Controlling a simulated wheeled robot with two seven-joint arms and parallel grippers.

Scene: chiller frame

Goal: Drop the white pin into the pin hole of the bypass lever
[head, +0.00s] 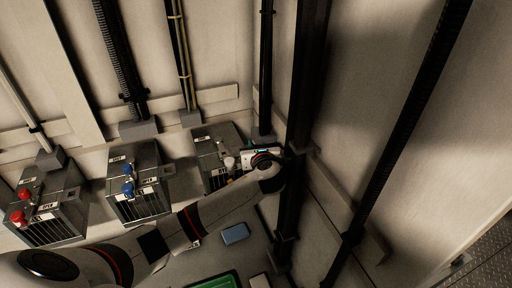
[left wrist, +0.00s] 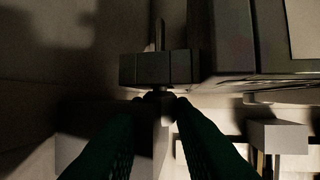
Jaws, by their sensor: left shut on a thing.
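My left gripper (head: 252,157) is at the right side of the rightmost grey box (head: 214,158), beside a pale white knob (head: 229,162) on that box. In the left wrist view its two dark green fingers (left wrist: 160,103) converge on a small, dark, rounded piece (left wrist: 158,94). Shadow hides its colour, so I cannot tell whether it is the white pin. Just beyond the fingertips is a blocky part (left wrist: 158,68) with a thin upright rod (left wrist: 158,35) above it. I cannot make out the bypass lever's pin hole. My right gripper is out of view.
A box with blue knobs (head: 128,180) and one with red knobs (head: 24,204) stand to the left. A dark vertical post (head: 299,120) rises close to the right of my gripper. Below are a blue block (head: 235,233) and a green tray (head: 213,282).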

